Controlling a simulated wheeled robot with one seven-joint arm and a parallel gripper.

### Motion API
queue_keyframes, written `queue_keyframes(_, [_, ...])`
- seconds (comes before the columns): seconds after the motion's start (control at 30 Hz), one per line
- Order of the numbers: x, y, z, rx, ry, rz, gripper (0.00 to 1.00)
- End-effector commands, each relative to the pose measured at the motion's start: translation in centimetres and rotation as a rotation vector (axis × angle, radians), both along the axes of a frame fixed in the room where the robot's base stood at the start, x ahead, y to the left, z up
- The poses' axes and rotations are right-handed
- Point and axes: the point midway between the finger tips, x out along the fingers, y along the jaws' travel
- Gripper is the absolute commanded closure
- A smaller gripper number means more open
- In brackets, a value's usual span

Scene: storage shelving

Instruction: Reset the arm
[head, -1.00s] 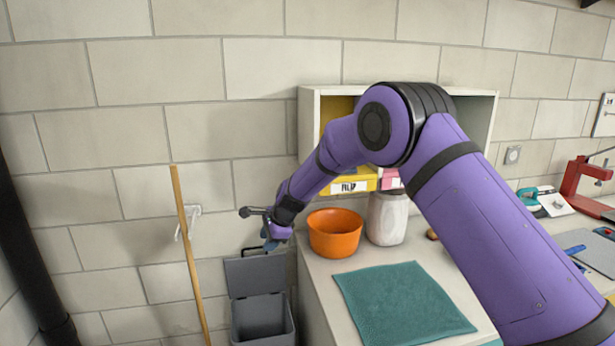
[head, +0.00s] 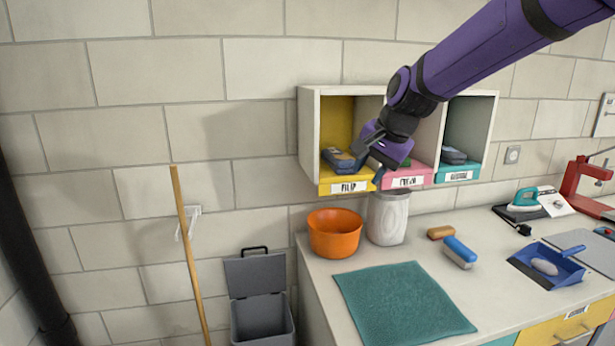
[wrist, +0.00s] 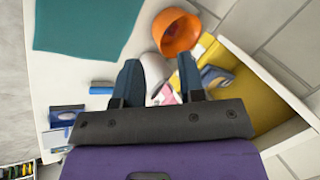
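My purple arm reaches in from the upper right in the head view. My gripper (head: 370,163) is in front of the wall shelf (head: 310,140), near the divider between the yellow and pink compartments. In the wrist view its two dark fingers (wrist: 160,75) stand apart with nothing held between them. A dark grey object (head: 343,159) lies in the yellow compartment, close to the fingers. My gripper hides part of the pink compartment.
Below the shelf are an orange bowl (head: 335,235), a whitish jar (head: 388,218) and a teal mat (head: 400,303). A blue brush (head: 459,252) and a blue dustpan (head: 546,267) lie to the right. A grey bin (head: 262,310) stands left of the counter.

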Motion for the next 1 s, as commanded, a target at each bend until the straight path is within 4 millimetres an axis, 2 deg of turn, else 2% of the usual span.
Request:
queue_keyframes(0.03, [-1.6,-1.4,1.1,-0.02,-0.02,0.02,0.64])
queue_keyframes(0.2, [-6.9,-5.4,3.3,-0.1,-0.071,0.103,0.64])
queue_keyframes(0.43, [-14.5,-10.1,4.6,-0.217,-0.127,0.212,0.64])
queue_keyframes(0.63, [-21.1,-13.5,4.4,-0.324,-0.165,0.301,0.64])
queue_keyframes(0.8, [-26.3,-15.7,3.3,-0.415,-0.184,0.374,0.64])
queue_keyframes(0.9, [-28.6,-16.6,2.5,-0.458,-0.188,0.405,0.64])
queue_keyframes(1.0, [-30.2,-17.1,1.9,-0.486,-0.19,0.429,0.64])
